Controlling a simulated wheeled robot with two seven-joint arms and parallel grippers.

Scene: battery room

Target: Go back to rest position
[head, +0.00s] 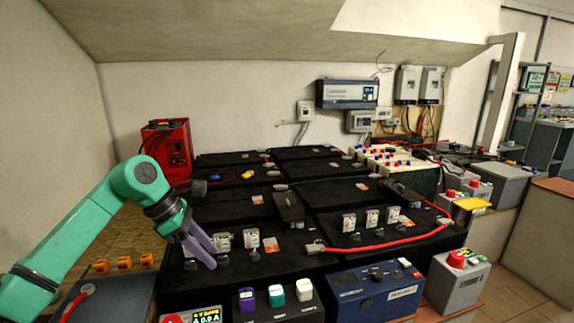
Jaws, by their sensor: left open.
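My left arm (85,225), green, comes in from the left edge and bends down at its elbow. My left gripper (207,256) has purple fingers pointing down and to the right, over the left part of the black battery bank (290,232). The fingers are open, and I see nothing held between them. From this view I cannot tell how far they are above the bank. My right gripper is not in view.
A red cable (385,247) runs across the bank's front right. A blue box (375,292) and a grey box with a red knob (457,280) stand in front. A red charger (167,150) stands at the back left. Open floor (530,300) shows at the lower right.

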